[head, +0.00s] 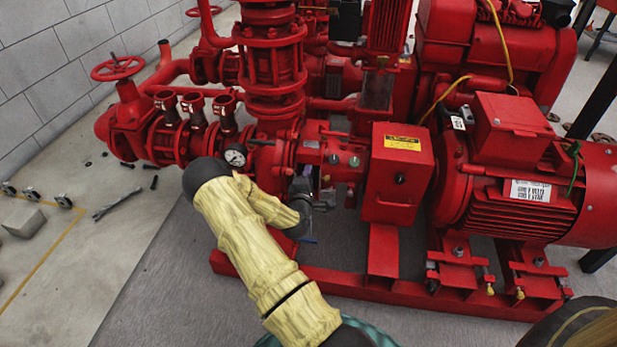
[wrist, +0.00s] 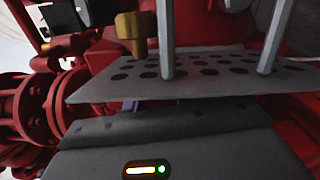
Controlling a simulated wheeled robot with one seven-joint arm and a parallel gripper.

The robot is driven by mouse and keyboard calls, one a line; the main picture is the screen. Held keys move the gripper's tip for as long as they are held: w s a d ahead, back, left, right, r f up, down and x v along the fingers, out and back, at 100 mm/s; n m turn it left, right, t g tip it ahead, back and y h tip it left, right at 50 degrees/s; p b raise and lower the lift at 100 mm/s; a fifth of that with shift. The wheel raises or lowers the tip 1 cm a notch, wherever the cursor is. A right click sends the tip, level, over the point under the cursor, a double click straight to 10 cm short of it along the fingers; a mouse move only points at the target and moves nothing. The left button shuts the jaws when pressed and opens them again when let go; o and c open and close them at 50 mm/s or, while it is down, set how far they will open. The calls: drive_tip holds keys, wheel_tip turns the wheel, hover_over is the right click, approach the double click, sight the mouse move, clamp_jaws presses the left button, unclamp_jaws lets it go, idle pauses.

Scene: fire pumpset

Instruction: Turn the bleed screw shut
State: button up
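My gripper (head: 306,196) is at the end of my yellow-sleeved arm, close in front of the red pump casing (head: 345,160). In the wrist view its grey body with a small lit indicator fills the bottom; a grey plate with holes and two pale rods stand beyond it. I cannot make out both fingertips, or whether they are apart or closed on anything. A brass-coloured fitting (wrist: 131,32) with a square-looking head shows at the upper left of the wrist view, beyond the plate. I cannot tell whether it is the bleed screw. In the head view I cannot pick out the bleed screw with certainty.
A pressure gauge (head: 235,156) sits just left of my gripper. A red box with a yellow label (head: 403,143) and a large motor (head: 510,190) stand to the right. A red handwheel (head: 117,68) is at the left. A wrench (head: 117,204) and a grey block (head: 24,222) lie on the floor.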

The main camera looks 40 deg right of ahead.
clamp_jaws()
drive_tip(key=shift+m+p, duration=1.1)
drive_tip(key=shift+m, duration=1.2)
drive_tip(key=shift+f, duration=0.1)
unclamp_jaws()
